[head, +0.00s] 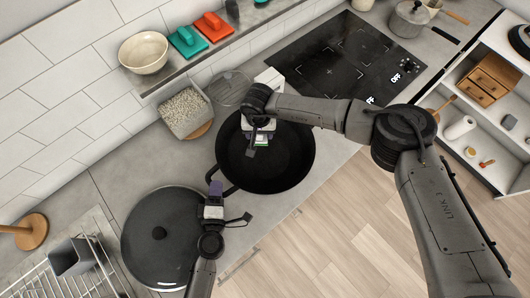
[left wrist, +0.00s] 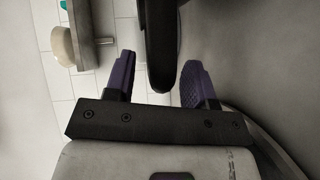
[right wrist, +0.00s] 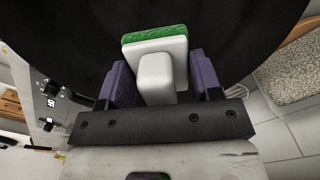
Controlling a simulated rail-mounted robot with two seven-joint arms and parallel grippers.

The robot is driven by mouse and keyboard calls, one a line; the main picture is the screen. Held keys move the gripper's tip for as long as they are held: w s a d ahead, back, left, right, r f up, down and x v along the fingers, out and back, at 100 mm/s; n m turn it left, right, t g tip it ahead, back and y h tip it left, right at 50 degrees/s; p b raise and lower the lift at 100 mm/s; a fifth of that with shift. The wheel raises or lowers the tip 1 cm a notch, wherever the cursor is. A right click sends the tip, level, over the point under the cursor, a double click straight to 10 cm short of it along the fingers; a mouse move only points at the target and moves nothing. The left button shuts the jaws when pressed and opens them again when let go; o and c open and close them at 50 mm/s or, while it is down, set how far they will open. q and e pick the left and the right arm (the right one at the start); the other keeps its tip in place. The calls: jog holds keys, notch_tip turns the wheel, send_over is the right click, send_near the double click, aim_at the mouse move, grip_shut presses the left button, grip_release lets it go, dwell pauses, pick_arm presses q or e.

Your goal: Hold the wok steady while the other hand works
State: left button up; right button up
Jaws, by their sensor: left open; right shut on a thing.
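The black wok (head: 290,165) sits on the grey counter in the middle of the head view. Its loop handle (head: 226,180) points toward my left gripper (head: 215,190). In the left wrist view the purple fingers (left wrist: 155,80) are open, with the dark handle (left wrist: 157,45) between them and a gap visible toward the right finger. My right gripper (head: 260,140) is over the wok's inside. In the right wrist view its fingers (right wrist: 162,85) are shut on a white scrubber (right wrist: 158,75) with a green pad (right wrist: 153,34). Whether the pad touches the wok is hard to tell.
A large lidded pan (head: 165,225) stands left of the wok, under my left wrist. A wire rack (head: 95,265) is at lower left. A container of grains (head: 185,112) and a cooktop (head: 345,60) lie behind. A shelf holds a bowl (head: 143,52).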

pick_arm(q)
jog(key=s, duration=0.4)
jog(key=s+r, duration=0.1)
jog(key=s, duration=0.7)
jog(key=shift+d+r, duration=0.1)
jog(key=shift+r, duration=0.15)
